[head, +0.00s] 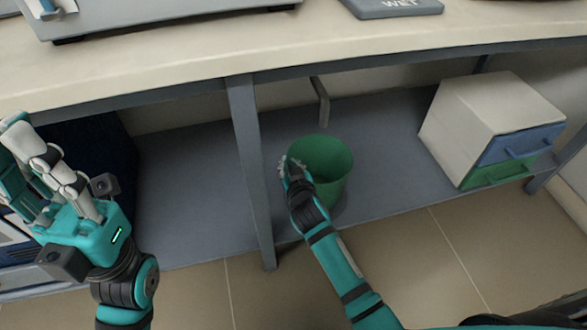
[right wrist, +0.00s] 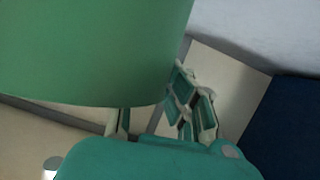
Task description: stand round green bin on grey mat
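The round green bin (head: 325,165) stands upright on the lower shelf under the bench. It fills the upper left of the right wrist view (right wrist: 90,50). My left gripper (head: 12,150) is at the far left, fingers apart and empty, away from the bin.
A white drawer box (head: 465,125) with blue and green drawers stands right of the bin on the grey shelf (head: 195,190). A bench leg (head: 250,165) stands left of the bin. The bench top (head: 250,60) overhangs the shelf. A grey device (head: 150,18) stands on it.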

